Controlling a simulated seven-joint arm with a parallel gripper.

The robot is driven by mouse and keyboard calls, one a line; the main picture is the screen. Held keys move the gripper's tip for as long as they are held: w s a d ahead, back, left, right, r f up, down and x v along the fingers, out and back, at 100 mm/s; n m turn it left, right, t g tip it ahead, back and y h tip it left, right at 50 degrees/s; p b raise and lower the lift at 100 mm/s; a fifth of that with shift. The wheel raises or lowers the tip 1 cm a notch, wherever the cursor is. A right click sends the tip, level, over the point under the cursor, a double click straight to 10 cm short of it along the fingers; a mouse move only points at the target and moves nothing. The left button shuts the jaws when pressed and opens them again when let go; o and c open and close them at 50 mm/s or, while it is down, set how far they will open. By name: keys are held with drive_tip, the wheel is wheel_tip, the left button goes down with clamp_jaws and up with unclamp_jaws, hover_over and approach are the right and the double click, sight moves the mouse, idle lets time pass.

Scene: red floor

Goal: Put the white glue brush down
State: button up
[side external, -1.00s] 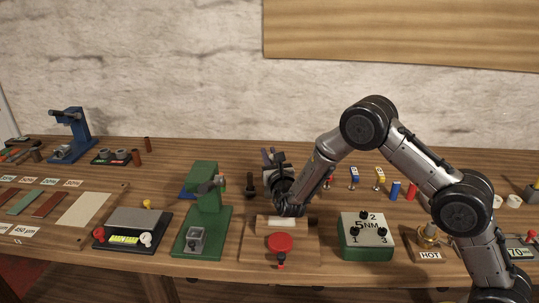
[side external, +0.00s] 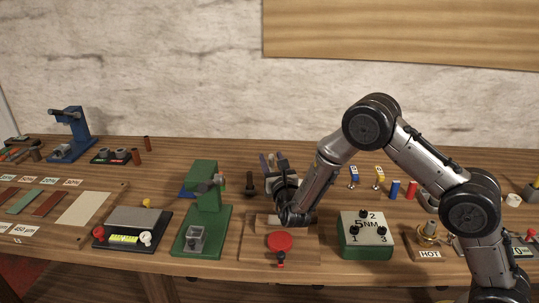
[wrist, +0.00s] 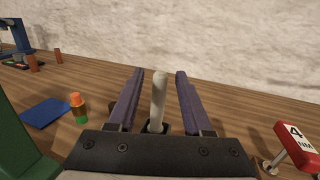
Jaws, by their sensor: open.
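The white glue brush (wrist: 158,100) shows in the wrist view as a pale upright stick between the two purple fingers of my gripper (wrist: 160,72). There is a clear gap on each side of it, so neither finger appears to touch it. Its lower end meets a dark round piece (wrist: 154,127), partly hidden behind my gripper's body. In the side external view my gripper (side external: 272,161) is low over the bench behind the wooden board with the red knob. The brush cannot be made out there.
A green press (side external: 205,215) stands left of my gripper, and a green 5 NM box (side external: 366,236) stands to the right. The wooden board (side external: 255,250) with a red knob lies in front. An orange-and-green cylinder (wrist: 78,108) and blue plate (wrist: 46,112) are nearby.

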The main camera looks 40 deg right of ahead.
drive_tip(key=v, duration=0.8)
drive_tip(key=s+d+r+m+g+h, duration=0.5)
drive_tip(key=s+d+r+m, duration=0.15)
drive_tip(key=d, duration=0.25)
drive_tip(key=s+d+r+m+g, duration=0.1)
drive_tip(key=s+d+m+g, duration=0.25)
drive_tip(key=s+m, duration=0.2)
drive_tip(key=s+d+r+m+g, duration=0.25)
drive_tip(key=s+m+g, duration=0.2)
drive_tip(key=s, duration=0.25)
drive_tip(key=s+a+f+m+g+y, duration=0.2)
drive_tip(key=s+m+y, duration=0.45)
drive_tip(key=s, duration=0.45)
drive_tip(key=s+a+m+t+y, duration=0.2)
drive_tip(key=a+m+y, duration=0.1)
drive_tip(key=a, duration=0.2)
drive_tip(key=s+a+r+m+t+y, duration=0.1)
drive_tip(key=s+a+m+t+y, duration=0.1)
drive_tip(key=a, duration=0.4)
drive_tip(key=shift+s+a+m+y, duration=0.2)
drive_tip(key=shift+s+m+y, duration=0.35)
drive_tip(key=shift+m+y, duration=0.65)
